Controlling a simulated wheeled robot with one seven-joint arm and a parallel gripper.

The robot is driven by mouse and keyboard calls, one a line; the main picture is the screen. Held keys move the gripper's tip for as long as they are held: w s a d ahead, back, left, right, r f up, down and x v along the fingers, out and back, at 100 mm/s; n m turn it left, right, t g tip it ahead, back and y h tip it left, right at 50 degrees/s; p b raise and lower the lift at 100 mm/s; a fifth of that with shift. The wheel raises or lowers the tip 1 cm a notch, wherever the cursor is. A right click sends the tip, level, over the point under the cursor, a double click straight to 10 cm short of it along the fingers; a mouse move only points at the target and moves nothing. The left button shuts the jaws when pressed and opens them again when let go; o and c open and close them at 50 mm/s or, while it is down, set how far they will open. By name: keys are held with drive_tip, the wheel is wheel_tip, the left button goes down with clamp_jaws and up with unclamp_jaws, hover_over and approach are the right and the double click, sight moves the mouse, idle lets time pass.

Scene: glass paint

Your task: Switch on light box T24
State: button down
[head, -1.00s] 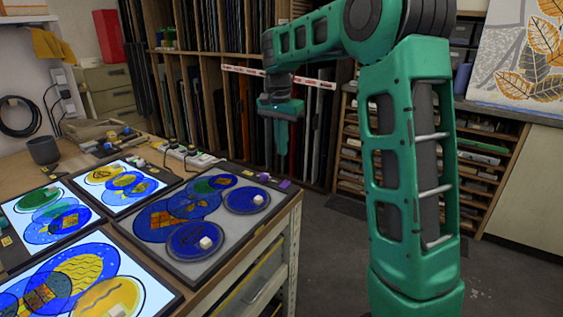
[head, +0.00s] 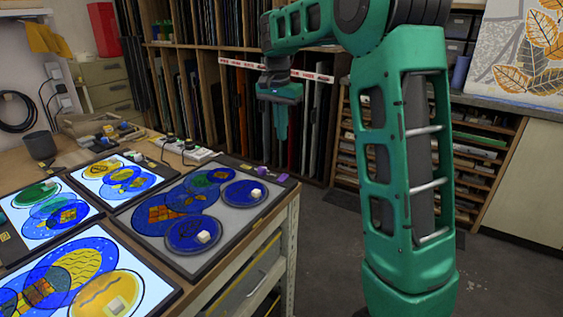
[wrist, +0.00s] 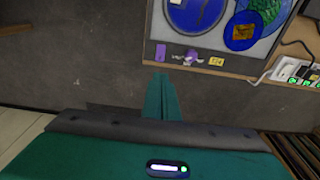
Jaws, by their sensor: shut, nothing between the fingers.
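Several flat light boxes lie on the table. The nearest one to my gripper is an unlit grey box (head: 237,216) with blue, green and orange painted glass; it also shows at the top of the wrist view (wrist: 276,52). A small purple part (wrist: 191,57) sits on its frame beside a yellow label (wrist: 216,61). No label is readable, so I cannot tell which box is T24. My gripper (head: 281,130) is shut and empty, pointing down beyond the table's right corner, apart from the box. In the wrist view its fingertips (wrist: 160,78) appear just off the table edge.
Lit boxes (head: 163,178) fill the table's left part. Power strips with plugs (head: 187,150) lie behind the unlit box. A rack of glass sheets (head: 205,90) and a low shelf unit (head: 480,150) stand behind my arm. Bare floor (head: 325,255) lies right of the table.

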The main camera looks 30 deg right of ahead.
sight(283, 177)
drive_tip(key=shift+d, duration=0.1)
drive_tip(key=f, duration=0.4)
drive_tip(key=d+f, duration=0.1)
drive_tip(key=f, duration=0.9)
drive_tip(key=shift+w+d, duration=0.2)
drive_tip(key=shift+w, duration=0.2)
drive_tip(key=shift+f, duration=0.15)
drive_tip(key=shift+s+a, duration=0.35)
drive_tip(key=shift+a, duration=0.3)
drive_tip(key=shift+r, duration=0.2)
wheel_tip(283, 177, up, 14)
drive_tip(key=a, duration=0.1)
drive_tip(key=shift+s+a, duration=0.25)
drive_tip(key=shift+s, duration=0.05)
drive_tip(key=shift+f, duration=0.1)
idle(0.4)
